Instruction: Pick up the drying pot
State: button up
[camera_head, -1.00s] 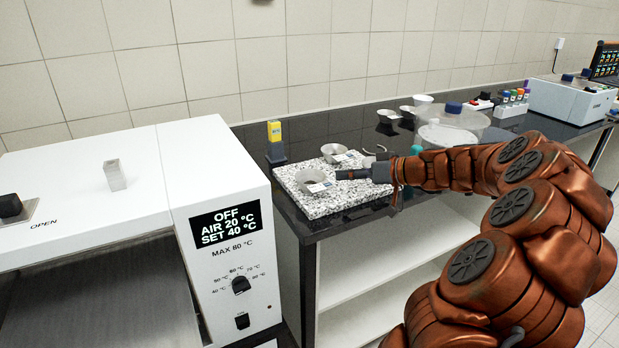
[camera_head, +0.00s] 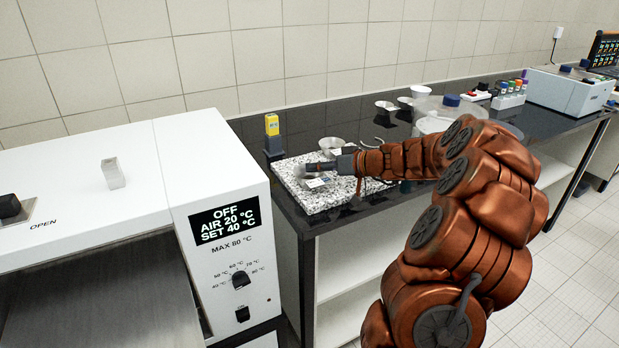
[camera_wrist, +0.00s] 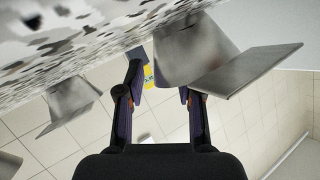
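Two metallic pots with flat tabs stand on a speckled granite slab (camera_head: 340,194). I cannot tell which is the drying pot. The rear pot (camera_head: 331,144) shows behind my arm in the head view. The front one is mostly hidden by my gripper (camera_head: 312,168), with its pale tab (camera_head: 318,183) still showing. In the wrist view, my gripper (camera_wrist: 161,84) has its fingers apart. One pot (camera_wrist: 190,50) with a broad tab lies just beyond the right finger and partly between the fingers. The other pot (camera_wrist: 72,103) is off to the left.
A white oven (camera_head: 225,190) stands at the left, close to the slab. A yellow device (camera_head: 272,126) stands behind the slab. More bowls (camera_head: 386,107), a clear round container (camera_head: 437,122) and a rack of tubes (camera_head: 508,99) stand along the black bench.

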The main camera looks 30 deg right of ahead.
grip_shut()
dwell(0.3)
jog(key=shift+r, duration=0.1)
jog(key=shift+r+b, duration=0.45)
jog(key=shift+r, duration=1.05)
jog(key=shift+s+a+r, duration=0.1)
jog(key=shift+s+r, duration=0.05)
jog(key=shift+s, duration=0.1)
jog(key=s+a+b, duration=0.1)
jog(key=s+a, duration=0.2)
jog(key=s, duration=0.4)
jog(key=s+a+r+b, duration=0.1)
jog(key=s+a+b, duration=0.1)
jog(key=s, duration=0.5)
jog(key=shift+a+r, duration=0.25)
jog(key=shift+a, duration=0.35)
notch_tip(320, 180, up, 12)
jog(key=p, duration=1.2)
